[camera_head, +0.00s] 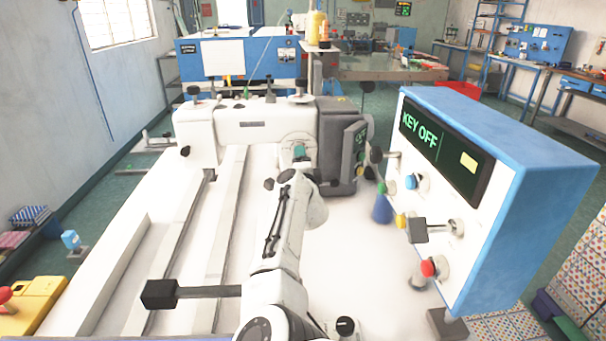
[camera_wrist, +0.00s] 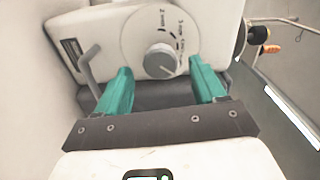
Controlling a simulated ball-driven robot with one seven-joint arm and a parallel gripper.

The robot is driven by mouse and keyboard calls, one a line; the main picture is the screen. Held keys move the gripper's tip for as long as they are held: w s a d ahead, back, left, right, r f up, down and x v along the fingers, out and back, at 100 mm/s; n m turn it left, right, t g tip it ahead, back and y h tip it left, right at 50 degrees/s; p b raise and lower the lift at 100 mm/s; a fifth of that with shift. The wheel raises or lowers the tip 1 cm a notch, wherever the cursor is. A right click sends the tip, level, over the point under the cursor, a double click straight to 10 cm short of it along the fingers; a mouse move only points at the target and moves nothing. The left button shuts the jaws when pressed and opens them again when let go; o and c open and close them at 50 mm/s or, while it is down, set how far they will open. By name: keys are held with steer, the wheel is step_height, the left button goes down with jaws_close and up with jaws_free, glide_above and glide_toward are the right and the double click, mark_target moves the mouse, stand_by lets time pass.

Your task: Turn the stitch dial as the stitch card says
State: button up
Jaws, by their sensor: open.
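The stitch dial (camera_wrist: 160,62) is a grey round knob on a white disc with small dark print, too small to read surely, along its upper right. A pale pointer line on the knob points to the lower right. My gripper (camera_wrist: 161,66) is open, its two teal fingers on either side of the knob; both look apart from it, though the depth gap is unclear. In the head view my gripper (camera_head: 299,153) is at the white machine's (camera_head: 243,125) right-hand end, and my arm hides most of the dial. I cannot make out a stitch card for sure.
A blue-edged control box (camera_head: 480,190) reading KEY OFF stands at the right, with several knobs and a red button (camera_head: 429,267) on its face. A bent grey lever (camera_wrist: 90,65) is left of the dial in the wrist view. A dark unit (camera_head: 342,150) adjoins the machine.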

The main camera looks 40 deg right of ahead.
steer(key=v, duration=0.7)
steer(key=shift+s, duration=0.1)
stand_by(0.4)
